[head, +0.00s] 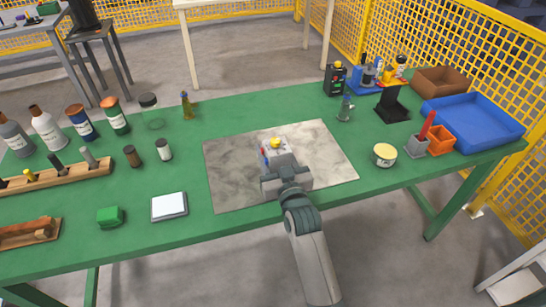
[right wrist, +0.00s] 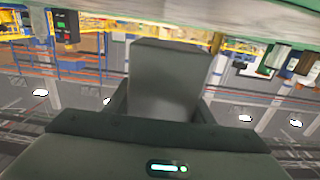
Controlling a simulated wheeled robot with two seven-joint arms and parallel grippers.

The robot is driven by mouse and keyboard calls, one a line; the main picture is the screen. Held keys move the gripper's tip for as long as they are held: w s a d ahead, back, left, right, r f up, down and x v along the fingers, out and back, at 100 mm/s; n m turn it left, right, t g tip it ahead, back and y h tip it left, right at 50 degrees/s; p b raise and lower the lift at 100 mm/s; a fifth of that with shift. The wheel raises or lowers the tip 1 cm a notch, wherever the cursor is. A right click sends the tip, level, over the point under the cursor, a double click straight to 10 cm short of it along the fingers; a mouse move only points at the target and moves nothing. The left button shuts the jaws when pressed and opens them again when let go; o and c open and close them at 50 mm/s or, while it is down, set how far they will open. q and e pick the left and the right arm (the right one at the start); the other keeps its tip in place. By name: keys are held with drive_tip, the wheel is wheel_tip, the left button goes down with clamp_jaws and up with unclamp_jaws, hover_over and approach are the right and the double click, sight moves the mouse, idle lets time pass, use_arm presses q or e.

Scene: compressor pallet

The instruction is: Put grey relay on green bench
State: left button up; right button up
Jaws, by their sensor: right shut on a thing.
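My right gripper (head: 285,180) reaches in from the bottom over the grey mat on the green bench (head: 240,118). It is shut on a grey block, which I take for the grey relay (head: 271,150); a yellow top and small red and blue marks show on its far side. In the right wrist view the grey relay (right wrist: 168,75) fills the space between the fingers. My gripper hides its near side, and I cannot tell whether it touches the mat. My left gripper is not in view.
The marbled grey mat (head: 325,150) is otherwise bare. A round tin (head: 384,155), blue tray (head: 475,120) and orange cup (head: 440,140) stand to the right. Bottles (head: 80,122), a wooden rack (head: 60,178), a white pad (head: 169,206) and a green block (head: 110,216) are to the left.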

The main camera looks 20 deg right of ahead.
wheel_tip(320, 180, down, 3)
drive_tip(key=shift+r, duration=0.2)
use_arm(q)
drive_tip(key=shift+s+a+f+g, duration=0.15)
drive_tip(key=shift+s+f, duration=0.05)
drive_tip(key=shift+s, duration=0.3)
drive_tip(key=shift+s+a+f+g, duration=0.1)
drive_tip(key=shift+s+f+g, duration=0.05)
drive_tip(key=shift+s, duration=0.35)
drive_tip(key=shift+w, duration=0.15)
use_arm(e)
drive_tip(key=shift+f, duration=0.15)
drive_tip(key=o, duration=1.3)
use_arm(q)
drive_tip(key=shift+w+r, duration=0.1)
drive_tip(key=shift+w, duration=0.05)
